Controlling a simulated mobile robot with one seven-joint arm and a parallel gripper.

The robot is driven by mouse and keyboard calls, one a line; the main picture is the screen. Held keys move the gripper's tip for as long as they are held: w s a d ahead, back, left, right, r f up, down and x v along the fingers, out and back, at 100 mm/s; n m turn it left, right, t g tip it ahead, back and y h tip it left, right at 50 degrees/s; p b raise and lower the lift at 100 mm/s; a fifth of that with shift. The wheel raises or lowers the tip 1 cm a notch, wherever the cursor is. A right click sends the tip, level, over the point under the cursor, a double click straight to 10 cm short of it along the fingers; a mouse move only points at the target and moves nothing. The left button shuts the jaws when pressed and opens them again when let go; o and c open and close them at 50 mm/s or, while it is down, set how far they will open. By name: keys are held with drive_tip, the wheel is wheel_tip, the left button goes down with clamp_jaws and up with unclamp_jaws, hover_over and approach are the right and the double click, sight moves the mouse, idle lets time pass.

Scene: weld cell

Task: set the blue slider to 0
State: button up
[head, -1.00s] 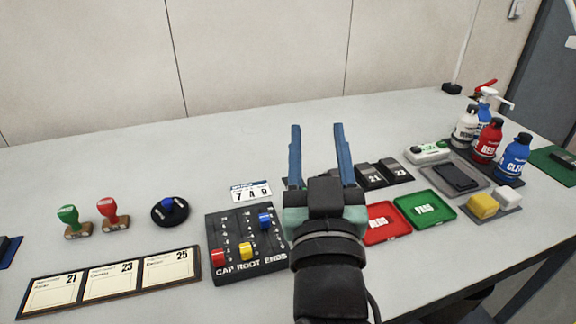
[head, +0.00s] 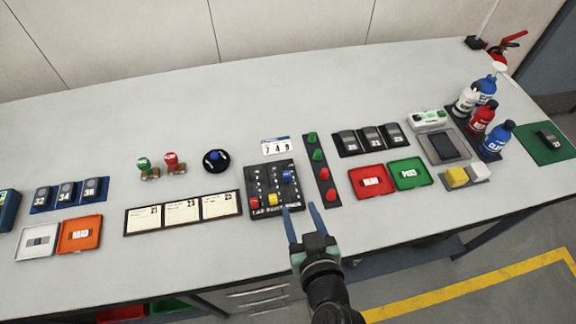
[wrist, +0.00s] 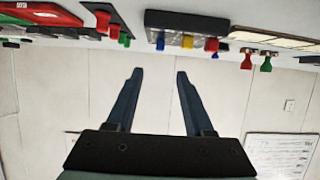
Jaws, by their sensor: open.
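The slider panel (head: 261,178) is a dark box on the table with red, yellow and blue sliders in numbered tracks. The blue slider (head: 287,177) stands higher up its right-hand track; the red slider (head: 254,203) and yellow slider (head: 272,200) are near the front end. The blue slider also shows in the wrist view (wrist: 160,41), where the panel appears inverted at the top. My gripper (head: 302,216) is open and empty, near the panel's front right corner and apart from the blue slider. The track numbers are too small to read here.
A strip with green and red knobs (head: 321,169) stands right of the panel, with a red tray (head: 359,190) beyond. A card board (head: 157,219) lies left. A number card (head: 275,147) and round blue-knobbed dial (head: 216,168) are behind. The table's back is clear.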

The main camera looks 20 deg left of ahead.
sight(288, 177)
drive_tip(key=p+x, duration=0.1)
drive_tip(key=x, duration=1.2)
drive_tip(key=shift+c, duration=0.3)
clamp_jaws()
drive_tip(key=shift+s+d, duration=0.1)
drive_tip(key=shift+d, duration=0.05)
idle(0.9)
